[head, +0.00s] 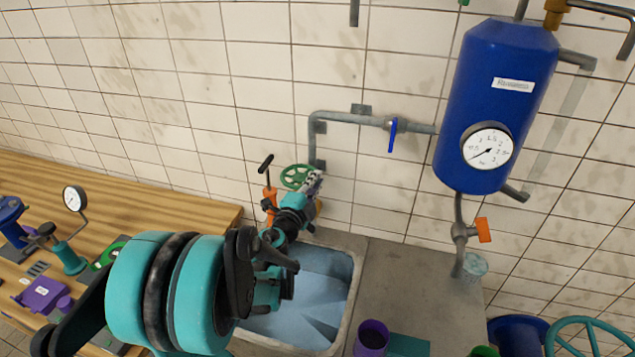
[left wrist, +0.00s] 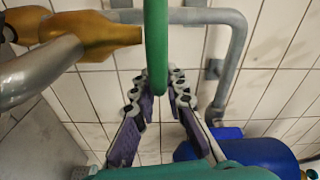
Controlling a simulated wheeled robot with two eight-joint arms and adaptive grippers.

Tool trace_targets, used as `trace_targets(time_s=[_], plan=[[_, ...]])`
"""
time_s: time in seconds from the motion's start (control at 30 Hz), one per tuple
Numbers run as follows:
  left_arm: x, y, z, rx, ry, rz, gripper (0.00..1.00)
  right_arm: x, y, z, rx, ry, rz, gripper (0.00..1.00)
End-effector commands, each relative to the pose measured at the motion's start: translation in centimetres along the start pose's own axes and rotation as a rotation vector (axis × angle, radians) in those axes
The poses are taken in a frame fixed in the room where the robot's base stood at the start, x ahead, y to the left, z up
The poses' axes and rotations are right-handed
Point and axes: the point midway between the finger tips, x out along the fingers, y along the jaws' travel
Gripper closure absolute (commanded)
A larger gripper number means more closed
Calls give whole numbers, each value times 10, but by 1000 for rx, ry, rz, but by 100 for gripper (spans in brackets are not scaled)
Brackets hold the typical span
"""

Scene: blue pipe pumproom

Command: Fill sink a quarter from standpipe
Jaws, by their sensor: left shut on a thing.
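The green handwheel (head: 284,178) sits on the pipework at the wall behind the sink. My left gripper (head: 314,182) reaches over the sink and is shut on the wheel's rim. In the left wrist view the green rim (left wrist: 156,45) stands upright between the purple fingers of that gripper (left wrist: 159,88). The sink (head: 352,292) is grey-rimmed with a pale blue interior; my arm covers part of it, and I cannot tell its water level. A brass fitting (left wrist: 110,36) shows beside the wheel. My right gripper is out of view.
A grey pipe (head: 345,117) with a blue lever (head: 392,135) runs to a blue tank (head: 500,90) with a gauge (head: 488,147). An orange-handled valve (head: 483,230) hangs below it. A wooden bench (head: 130,190) is left; a purple cup (head: 372,336) stands right of the sink.

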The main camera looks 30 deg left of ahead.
Motion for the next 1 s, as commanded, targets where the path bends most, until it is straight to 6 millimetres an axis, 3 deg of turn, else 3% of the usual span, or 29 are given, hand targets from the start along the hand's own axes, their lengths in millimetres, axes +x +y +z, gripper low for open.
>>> trace_targets(time_s=[0.6,1.0], plan=[[-23,-2,13,0,521,103,100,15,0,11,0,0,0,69],[-29,-4,17,1,681,134,100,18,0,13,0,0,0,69]])
